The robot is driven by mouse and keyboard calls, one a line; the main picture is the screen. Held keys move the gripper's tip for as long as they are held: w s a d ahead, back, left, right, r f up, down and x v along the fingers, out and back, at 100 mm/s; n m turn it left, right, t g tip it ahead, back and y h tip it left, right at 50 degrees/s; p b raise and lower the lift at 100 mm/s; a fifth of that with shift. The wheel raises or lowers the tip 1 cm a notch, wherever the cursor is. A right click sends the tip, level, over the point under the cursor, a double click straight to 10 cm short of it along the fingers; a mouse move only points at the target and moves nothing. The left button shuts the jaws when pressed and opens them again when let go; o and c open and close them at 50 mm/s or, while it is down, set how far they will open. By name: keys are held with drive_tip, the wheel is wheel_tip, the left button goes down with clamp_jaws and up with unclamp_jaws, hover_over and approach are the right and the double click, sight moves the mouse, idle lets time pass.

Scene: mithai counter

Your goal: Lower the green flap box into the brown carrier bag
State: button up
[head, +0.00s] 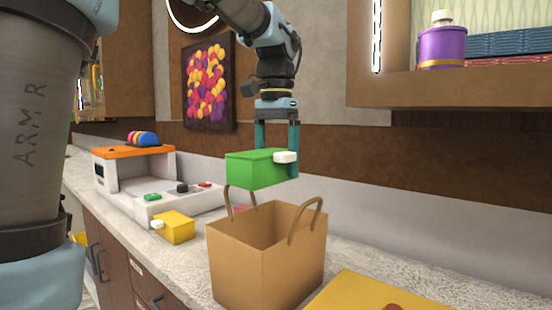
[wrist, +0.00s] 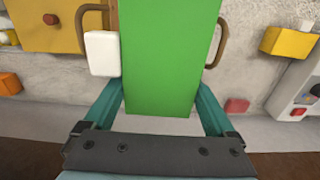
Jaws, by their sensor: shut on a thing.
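My gripper (head: 277,136) is shut on the green flap box (head: 250,171), one teal finger on each side. The box has a white tab (head: 285,157) on one side. In the head view it hangs above the brown carrier bag (head: 262,262), near its far handle. The bag stands upright and open on the counter, with two loop handles. In the wrist view the green box (wrist: 172,60) fills the middle between the fingers (wrist: 162,95). It hides most of the bag there; a bag handle (wrist: 229,38) shows on each side.
A yellow box (head: 177,228) with a white tab sits left of the bag. A white machine with an orange top (head: 133,152) stands behind it. A yellow board (head: 365,292) lies at front right. A purple jar (head: 442,46) stands on the shelf (head: 460,88) at upper right.

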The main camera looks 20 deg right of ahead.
drive_tip(key=shift+f, duration=0.5)
idle(0.4)
drive_tip(key=shift+f+b, duration=0.5)
drive_tip(key=shift+f, duration=0.35)
drive_tip(key=shift+f+b, duration=0.65)
drive_tip(key=shift+f, duration=0.5)
drive_tip(key=shift+f, duration=0.15)
drive_tip(key=shift+f+b, duration=0.65)
drive_tip(key=shift+f, duration=0.4)
drive_tip(key=shift+f, duration=0.15)
drive_tip(key=shift+f+b, duration=0.7)
drive_tip(key=shift+f, duration=0.35)
drive_tip(key=shift+f, duration=0.15)
